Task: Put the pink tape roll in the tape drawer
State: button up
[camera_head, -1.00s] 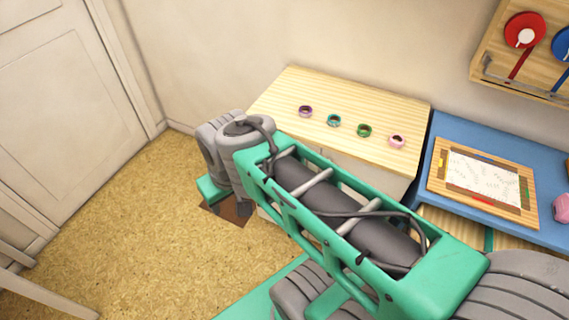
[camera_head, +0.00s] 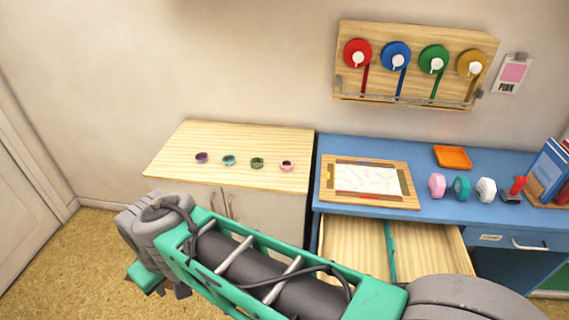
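A small pink ring, which looks like the pink tape roll (camera_head: 287,166), lies near the right end of the wood-topped cabinet (camera_head: 215,140). An open drawer (camera_head: 350,247) with light wood inside and a teal divider (camera_head: 390,250) juts out below the blue desk. It looks empty where visible; my arm hides its lower part. No label shows that it is the tape drawer. My gripper (camera_head: 163,287) is mostly hidden under my wrist, in front of the cabinet and apart from the pink roll. Its fingers are not clear.
Purple (camera_head: 202,158), teal (camera_head: 229,160) and green (camera_head: 257,163) rings lie left of the pink one. The blue desk (camera_head: 330,146) holds a framed board (camera_head: 369,181), an orange tray (camera_head: 452,157) and pink, teal and white blocks. A wall rack (camera_head: 417,64) hangs above.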

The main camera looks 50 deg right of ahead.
aim_at(359, 262)
jog(key=z, duration=0.35)
jog(key=i, duration=0.85)
jog(key=z, duration=1)
jog(key=i, duration=0.3)
jog(key=z, duration=0.25)
